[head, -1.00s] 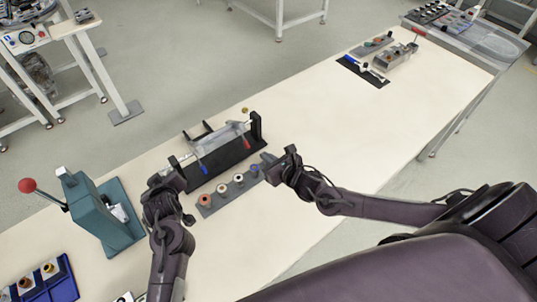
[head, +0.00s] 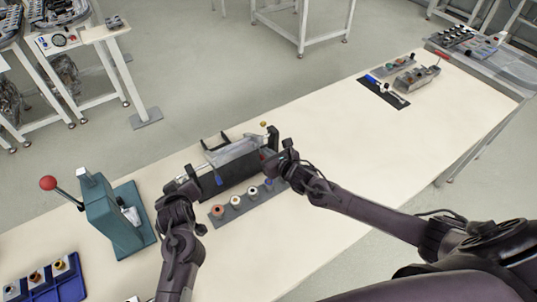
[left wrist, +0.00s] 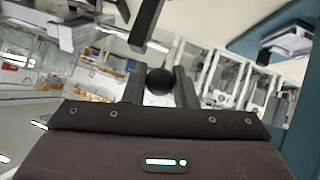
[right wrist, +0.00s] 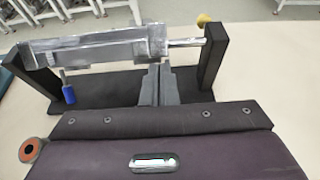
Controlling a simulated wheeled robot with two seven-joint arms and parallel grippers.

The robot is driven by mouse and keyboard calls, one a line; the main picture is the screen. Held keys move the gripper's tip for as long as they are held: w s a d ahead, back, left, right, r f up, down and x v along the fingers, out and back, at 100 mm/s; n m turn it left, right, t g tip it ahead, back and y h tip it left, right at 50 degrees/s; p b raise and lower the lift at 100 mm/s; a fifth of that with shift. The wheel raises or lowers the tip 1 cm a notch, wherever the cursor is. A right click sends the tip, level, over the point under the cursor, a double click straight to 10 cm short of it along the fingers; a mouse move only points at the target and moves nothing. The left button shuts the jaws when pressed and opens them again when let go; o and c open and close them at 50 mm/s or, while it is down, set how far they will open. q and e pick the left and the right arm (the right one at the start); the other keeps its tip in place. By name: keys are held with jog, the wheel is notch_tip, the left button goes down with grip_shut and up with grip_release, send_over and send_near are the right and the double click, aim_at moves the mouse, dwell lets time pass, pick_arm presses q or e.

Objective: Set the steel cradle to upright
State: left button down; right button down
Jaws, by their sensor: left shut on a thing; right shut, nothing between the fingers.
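The steel cradle (head: 232,152) is a grey metal trough hung between two black posts on a black base. It also shows in the right wrist view (right wrist: 95,52). It looks tilted; the exact angle is hard to tell. My left gripper (left wrist: 160,88) is shut on a round black knob (left wrist: 160,80), at the stand's left end in the head view. My right gripper (right wrist: 157,70) is shut and empty, its fingertips at the cradle's lower edge near its right end; I cannot tell whether they touch. A blue-tipped part (right wrist: 69,94) hangs below the cradle.
A yellow knob (right wrist: 203,20) sits by the right post (right wrist: 213,55). A grey strip with several spools (head: 235,206) lies in front of the stand. A teal press with a red-balled lever (head: 112,215) stands left. The table's right part is clear up to the black mat (head: 383,93).

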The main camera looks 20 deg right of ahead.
pick_arm(q)
jog(key=shift+r, duration=0.1)
pick_arm(e)
jog(key=shift+w+r, duration=0.45)
jog(key=shift+r, duration=0.4)
pick_arm(q)
jog(key=c, duration=1.2)
grip_release()
jog(key=shift+c, duration=0.2)
pick_arm(e)
jog(key=shift+w, duration=0.1)
jog(key=shift+a+f, duration=0.1)
jog(key=shift+f, duration=0.1)
